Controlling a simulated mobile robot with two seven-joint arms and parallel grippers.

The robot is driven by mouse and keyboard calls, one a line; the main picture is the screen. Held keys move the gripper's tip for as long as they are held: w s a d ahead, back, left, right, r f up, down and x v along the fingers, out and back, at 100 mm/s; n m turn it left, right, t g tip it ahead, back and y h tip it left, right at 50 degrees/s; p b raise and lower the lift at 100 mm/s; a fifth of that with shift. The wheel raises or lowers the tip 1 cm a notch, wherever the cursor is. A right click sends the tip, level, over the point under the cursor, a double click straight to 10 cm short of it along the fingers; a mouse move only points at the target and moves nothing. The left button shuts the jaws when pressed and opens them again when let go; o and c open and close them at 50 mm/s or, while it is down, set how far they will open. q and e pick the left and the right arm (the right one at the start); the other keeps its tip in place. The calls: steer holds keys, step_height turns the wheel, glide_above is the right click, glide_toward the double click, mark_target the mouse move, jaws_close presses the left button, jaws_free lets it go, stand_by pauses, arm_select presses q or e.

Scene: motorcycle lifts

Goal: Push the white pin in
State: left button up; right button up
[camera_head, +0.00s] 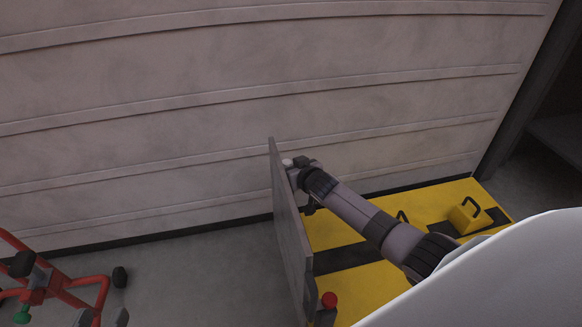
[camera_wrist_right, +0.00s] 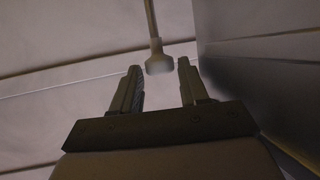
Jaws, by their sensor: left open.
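The white pin (camera_wrist_right: 158,62) shows in the right wrist view as a pale knob on a thin stem. It lies in line with the gap between the fingertips of my right gripper (camera_wrist_right: 159,67); whether it touches them I cannot tell. The fingers are apart and hold nothing. In the head view a small pale knob (camera_head: 287,162), probably the same pin, shows at the upper part of an upright grey panel (camera_head: 290,230). My right gripper (camera_head: 301,163) is close beside it, partly hidden by its own wrist. My left gripper is not in view.
A yellow platform (camera_head: 345,238) with black stripes lies below my right arm. A red knob (camera_head: 329,299) stands by the panel's foot. A red frame (camera_head: 60,285) stands on the floor at lower left. A ribbed wall (camera_head: 230,90) rises behind; floor between is clear.

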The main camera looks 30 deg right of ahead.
jaws_close()
steer(key=shift+d+f, duration=0.15)
steer(key=shift+f, duration=0.95)
steer(key=shift+d+f, duration=0.1)
steer(key=shift+f, duration=1)
steer(key=shift+o, duration=0.9)
jaws_free()
steer(key=shift+f, duration=0.15)
steer(key=shift+a, duration=0.1)
steer(key=shift+a, duration=0.1)
